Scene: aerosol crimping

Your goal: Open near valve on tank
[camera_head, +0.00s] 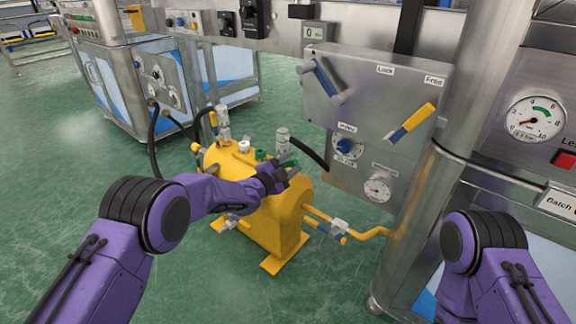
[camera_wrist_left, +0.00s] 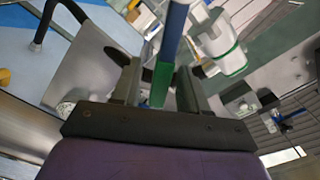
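The yellow tank (camera_head: 272,225) stands on the floor in the middle of the head view, with several valves and fittings on its top. My left gripper (camera_head: 280,172) is at the tank's top, beside a fitting with a green part (camera_head: 288,163). In the left wrist view, a green handle end (camera_wrist_left: 161,84) with a blue bar beyond it lies between the fingers of my left gripper (camera_wrist_left: 160,88). Whether both fingers press on it is unclear. My right gripper is outside both views; only part of my right arm shows.
A steel panel (camera_head: 360,110) with a yellow-and-blue lever (camera_head: 411,122) and gauges stands right of the tank. A steel column (camera_head: 450,150) is beside it. Black hoses and a yellow pipe (camera_head: 370,233) join the tank. Green floor (camera_head: 110,165) is open at the left.

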